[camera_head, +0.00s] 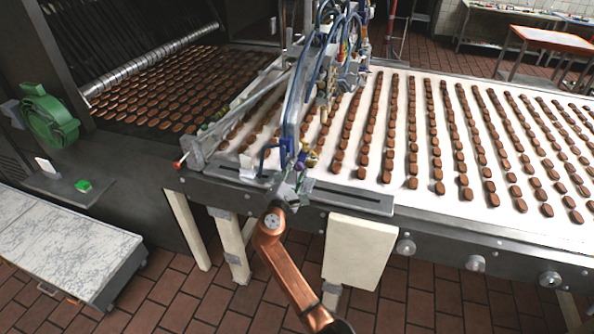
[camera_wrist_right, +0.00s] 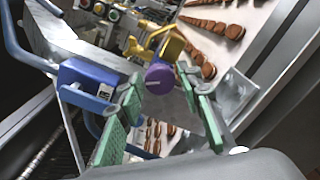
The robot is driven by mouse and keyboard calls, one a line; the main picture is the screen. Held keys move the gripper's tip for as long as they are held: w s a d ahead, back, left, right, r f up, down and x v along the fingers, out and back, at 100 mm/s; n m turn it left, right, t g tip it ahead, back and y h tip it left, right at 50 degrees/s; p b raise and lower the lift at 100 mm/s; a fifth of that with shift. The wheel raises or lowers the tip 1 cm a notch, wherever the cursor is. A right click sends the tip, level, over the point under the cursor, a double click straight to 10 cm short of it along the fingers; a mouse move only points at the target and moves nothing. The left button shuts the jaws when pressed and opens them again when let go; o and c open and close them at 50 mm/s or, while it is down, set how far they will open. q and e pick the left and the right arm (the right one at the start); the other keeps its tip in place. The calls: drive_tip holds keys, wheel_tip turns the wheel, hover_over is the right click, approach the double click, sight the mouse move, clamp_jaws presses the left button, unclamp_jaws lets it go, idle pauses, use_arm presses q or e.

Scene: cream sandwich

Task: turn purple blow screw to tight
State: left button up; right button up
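The purple blow screw (camera_wrist_right: 159,78) is a round purple knob with a pale mark on its face, in front of a yellow metal fitting (camera_wrist_right: 160,45). In the head view it shows as a small purple spot (camera_head: 311,158) on the machine by the belt's near edge. My right gripper (camera_wrist_right: 161,92) is open, with its green-padded fingers pointing at the knob. In the wrist view the fingertips lie on either side of the knob, with visible gaps. In the head view my right gripper (camera_head: 291,182) is just in front of the machine. My left gripper is not in view.
A blue block (camera_wrist_right: 88,84) with a blue curved handle sits left of the knob. Blue hoses (camera_head: 292,110) rise above it. The white conveyor belt (camera_head: 445,205) carries rows of brown biscuits. A metal rail (camera_head: 350,196) runs along the near edge.

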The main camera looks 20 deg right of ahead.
drive_tip(key=shift+c, duration=0.5)
drive_tip(key=c, duration=0.8)
